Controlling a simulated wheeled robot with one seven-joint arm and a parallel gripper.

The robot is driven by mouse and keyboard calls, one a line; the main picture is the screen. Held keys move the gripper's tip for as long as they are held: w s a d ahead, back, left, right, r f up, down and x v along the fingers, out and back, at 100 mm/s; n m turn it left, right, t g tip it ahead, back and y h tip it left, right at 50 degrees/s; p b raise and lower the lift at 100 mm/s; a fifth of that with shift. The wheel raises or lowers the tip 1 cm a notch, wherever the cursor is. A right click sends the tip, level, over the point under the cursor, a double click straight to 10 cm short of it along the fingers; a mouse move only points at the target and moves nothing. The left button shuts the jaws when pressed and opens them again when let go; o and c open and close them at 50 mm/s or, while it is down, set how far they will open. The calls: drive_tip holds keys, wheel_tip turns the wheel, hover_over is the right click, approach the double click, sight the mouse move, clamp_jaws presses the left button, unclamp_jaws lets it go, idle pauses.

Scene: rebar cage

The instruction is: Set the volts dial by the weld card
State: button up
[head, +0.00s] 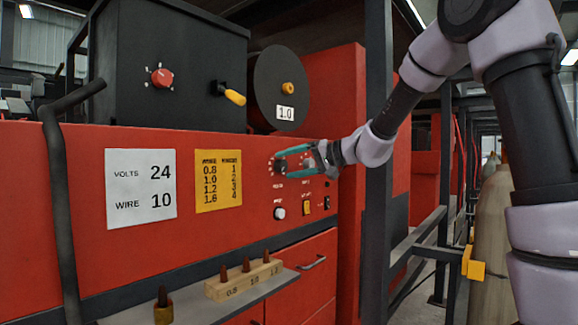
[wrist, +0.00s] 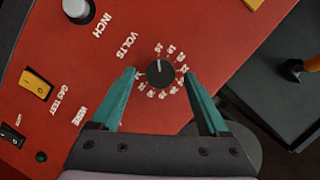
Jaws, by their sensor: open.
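The white weld card (head: 141,188) on the red panel reads VOLTS 24, WIRE 10. The volts dial (wrist: 154,77) is a round black knob in a ring of white numbers, its VOLTS label beside it in the wrist view. A pale mark on the knob seems to point toward the picture's top, near what looks like 16; the digits are small. My gripper (head: 278,163) is open, its teal fingers on either side of the dial, with gaps showing in the wrist view (wrist: 160,73). The knob is partly hidden in the head view.
A yellow card (head: 218,181) is right of the weld card. Below the dial are a white INCH button (wrist: 75,8), yellow GAS TEST switch (wrist: 36,84) and black switch (wrist: 12,134). A shelf holds a wooden tip block (head: 243,281). A dark post (head: 377,170) stands to the right.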

drive_tip(key=shift+w+a, duration=0.1)
drive_tip(key=shift+a, duration=0.25)
clamp_jaws()
drive_tip(key=shift+f, duration=0.1)
